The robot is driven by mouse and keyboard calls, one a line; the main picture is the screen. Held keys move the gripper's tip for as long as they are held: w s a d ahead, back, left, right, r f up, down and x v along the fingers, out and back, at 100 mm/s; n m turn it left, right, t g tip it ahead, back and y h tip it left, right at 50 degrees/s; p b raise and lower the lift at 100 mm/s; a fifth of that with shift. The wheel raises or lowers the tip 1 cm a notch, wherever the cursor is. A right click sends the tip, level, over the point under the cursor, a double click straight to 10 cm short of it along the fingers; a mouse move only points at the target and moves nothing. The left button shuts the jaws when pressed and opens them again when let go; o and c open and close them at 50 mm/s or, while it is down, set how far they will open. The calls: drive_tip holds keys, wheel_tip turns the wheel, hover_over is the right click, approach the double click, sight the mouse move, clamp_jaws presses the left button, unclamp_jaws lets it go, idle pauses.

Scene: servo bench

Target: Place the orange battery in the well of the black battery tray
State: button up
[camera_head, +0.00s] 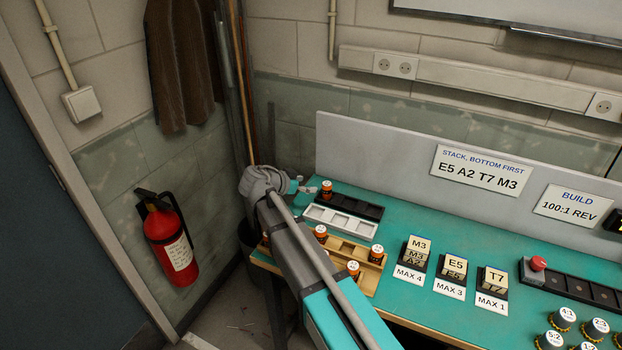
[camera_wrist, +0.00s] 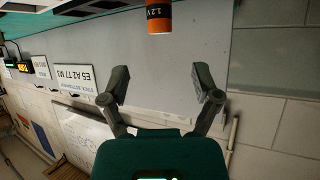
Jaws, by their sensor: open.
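An orange battery (camera_head: 327,190) with a dark top stands upright at the left end of the black battery tray (camera_head: 362,209). Its foot appears to be in the tray's end well, but its depth there is too small to tell. In the wrist view the battery (camera_wrist: 159,19) shows at the top edge, partly cut off, with "1.2 V" on it. My gripper (camera_head: 308,188) is just left of the battery in the head view. In the wrist view my gripper (camera_wrist: 164,83) is open and empty, its fingers apart from the battery.
A white tray (camera_head: 341,221) lies in front of the black tray. A wooden rack (camera_head: 350,246) with several orange batteries is nearer, partly behind my arm. A grey panel (camera_head: 385,150) rises behind the trays.

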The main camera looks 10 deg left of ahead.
drive_tip(key=shift+p+v, duration=0.6)
drive_tip(key=shift+v, duration=1.25)
drive_tip(key=shift+s+a, duration=0.1)
